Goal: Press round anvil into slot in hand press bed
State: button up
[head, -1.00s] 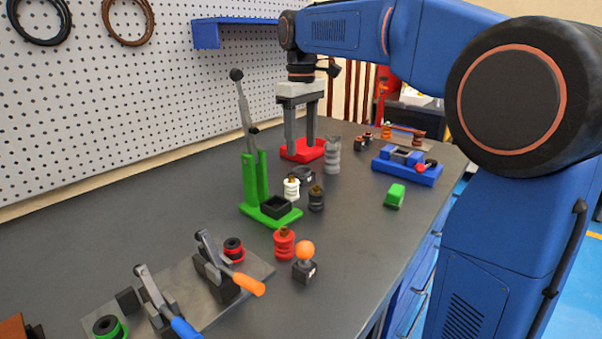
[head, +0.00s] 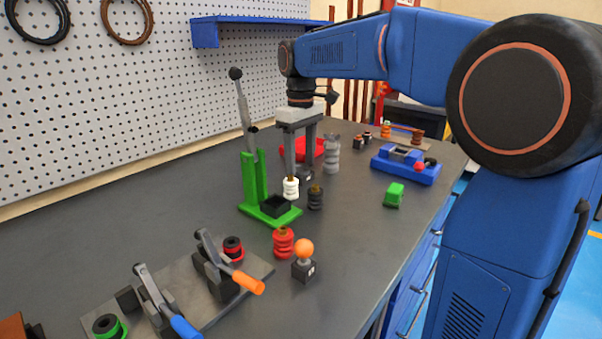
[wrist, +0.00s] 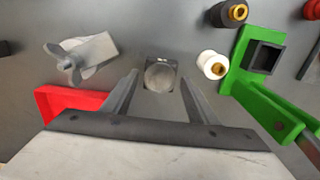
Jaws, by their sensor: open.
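The round anvil (wrist: 160,75), a small dark block with a round grey face, lies on the bench in the wrist view. My gripper (wrist: 159,80) is open above it, with a finger on each side and gaps between. In the head view my gripper (head: 300,174) points straight down behind the white ribbed part and mostly hides the anvil. The green hand press (head: 254,180) stands just left, its lever raised. Its bed has a dark square slot (head: 276,205), which looks empty in the wrist view (wrist: 263,57).
A white ribbed part (head: 291,189) and a black one (head: 316,198) stand close to the anvil. A red tray (wrist: 65,101) and a grey finned part (wrist: 88,52) are on its other side. A blue fixture (head: 405,170) and green block (head: 394,195) are farther right.

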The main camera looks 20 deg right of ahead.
aim_at(301, 169)
jog(key=shift+c, duration=0.3)
jog(key=c, duration=0.9)
jog(key=shift+c, duration=0.2)
jog(key=shift+r, duration=1.65)
jog(key=shift+r, duration=2.45)
